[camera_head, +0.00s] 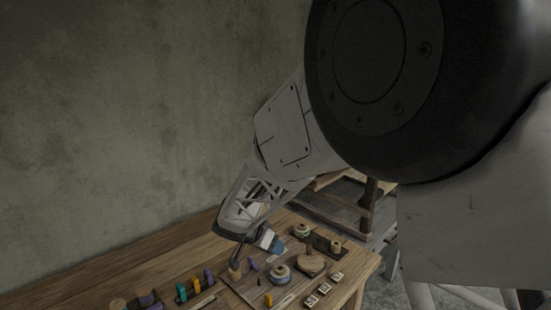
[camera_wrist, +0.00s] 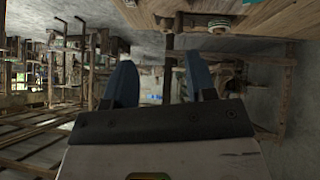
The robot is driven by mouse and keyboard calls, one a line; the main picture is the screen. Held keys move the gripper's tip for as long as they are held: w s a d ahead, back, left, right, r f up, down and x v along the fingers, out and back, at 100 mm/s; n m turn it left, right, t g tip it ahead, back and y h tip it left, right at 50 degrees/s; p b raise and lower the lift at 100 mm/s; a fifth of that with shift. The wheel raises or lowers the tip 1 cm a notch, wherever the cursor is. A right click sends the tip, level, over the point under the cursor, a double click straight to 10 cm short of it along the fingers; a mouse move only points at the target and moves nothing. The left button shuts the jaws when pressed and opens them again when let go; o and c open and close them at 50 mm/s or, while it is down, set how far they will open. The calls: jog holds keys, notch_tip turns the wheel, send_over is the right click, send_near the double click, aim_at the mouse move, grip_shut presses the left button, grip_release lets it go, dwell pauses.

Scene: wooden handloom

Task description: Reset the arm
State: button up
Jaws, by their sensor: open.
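My gripper (camera_head: 268,240) is over the wooden workbench in the head view, near its back edge, with a blue finger showing. In the wrist view my gripper (camera_wrist: 163,82) shows two blue fingers spread well apart with nothing between them. It is open and empty. My own arm fills the upper right of the head view and hides part of the scene. The wooden workbench (camera_head: 110,268) runs along the wall, and its underside or edge (camera_wrist: 270,18) shows at the top right of the wrist view.
Small items stand on the bench below my gripper: coloured pegs (camera_head: 196,286), a round wooden piece (camera_head: 311,264), a spool (camera_head: 280,274) and small light blocks (camera_head: 324,288). A wooden frame (camera_head: 345,200) stands behind. The wall (camera_head: 130,120) has free space before it at left.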

jog(key=s+d+r+n+g+y, duration=0.3)
jog(key=s+d+r, duration=0.8)
jog(key=s+d, duration=0.45)
jog(key=s+d+r+n+y, duration=0.1)
jog(key=s+d+n+y, duration=0.1)
jog(key=s, duration=0.9)
jog(key=s+d+r+n+y, duration=0.1)
jog(key=s+d+r+n, duration=0.1)
jog(key=s, duration=0.9)
jog(key=shift+s+d+n+t+y, duration=0.25)
jog(key=shift+n+t+y, duration=0.05)
jog(key=shift+t+y, duration=0.1)
